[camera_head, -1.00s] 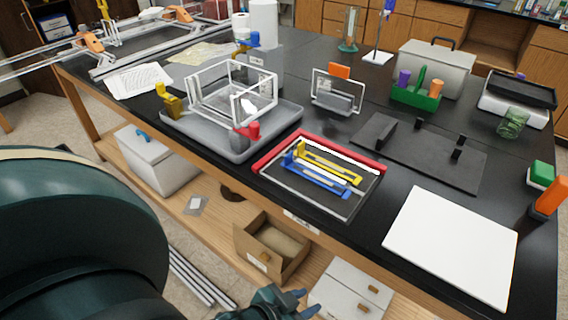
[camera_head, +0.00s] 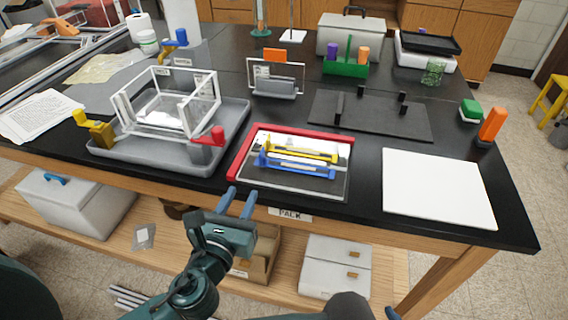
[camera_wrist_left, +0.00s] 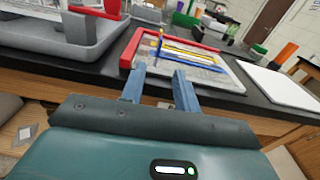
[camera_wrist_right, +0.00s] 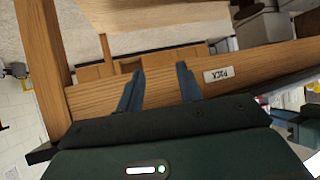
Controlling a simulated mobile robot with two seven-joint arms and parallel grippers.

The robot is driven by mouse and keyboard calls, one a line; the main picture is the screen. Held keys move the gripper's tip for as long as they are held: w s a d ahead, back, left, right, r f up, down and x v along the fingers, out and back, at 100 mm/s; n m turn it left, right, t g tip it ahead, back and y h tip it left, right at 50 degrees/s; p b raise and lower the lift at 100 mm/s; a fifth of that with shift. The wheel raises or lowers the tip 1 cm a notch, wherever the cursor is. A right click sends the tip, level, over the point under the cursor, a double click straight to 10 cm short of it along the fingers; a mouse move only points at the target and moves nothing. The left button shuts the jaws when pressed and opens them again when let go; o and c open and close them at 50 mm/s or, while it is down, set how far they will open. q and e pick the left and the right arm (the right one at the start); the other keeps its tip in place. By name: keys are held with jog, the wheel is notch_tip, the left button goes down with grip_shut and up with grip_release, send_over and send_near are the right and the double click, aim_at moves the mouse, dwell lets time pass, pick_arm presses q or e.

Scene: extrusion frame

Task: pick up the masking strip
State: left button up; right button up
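A flat tray with a red L-shaped edge (camera_head: 241,155) lies near the table's front edge. A yellow holder (camera_head: 302,150) and a blue holder (camera_head: 297,170) lie along it. Pale strips show at these holders; I cannot tell for sure which is the masking strip. In the left wrist view the red edge (camera_wrist_left: 133,47) shows just beyond my fingers. My left gripper (camera_head: 240,196) is open and empty, in front of the table edge, left of the tray's middle. My right gripper (camera_wrist_right: 160,70) is open and empty, below the tabletop, facing the wooden front with the PACK label.
A grey tray (camera_head: 240,117) with a clear frame box (camera_head: 168,100) stands left of the red-edged tray. A white board (camera_head: 437,187) lies to the right, a black plate (camera_head: 370,118) behind. The wooden table front (camera_head: 440,268) and lower shelf are close to my arms.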

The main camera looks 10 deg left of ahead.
aim_at(260, 156)
pick_arm(q)
jog(key=w, duration=0.4)
jog(key=w+p, duration=0.1)
jog(key=w, duration=0.8)
jog(key=shift+d+p, duration=0.25)
jog(key=shift+p, duration=0.05)
jog(key=shift+c, duration=0.2)
grip_shut()
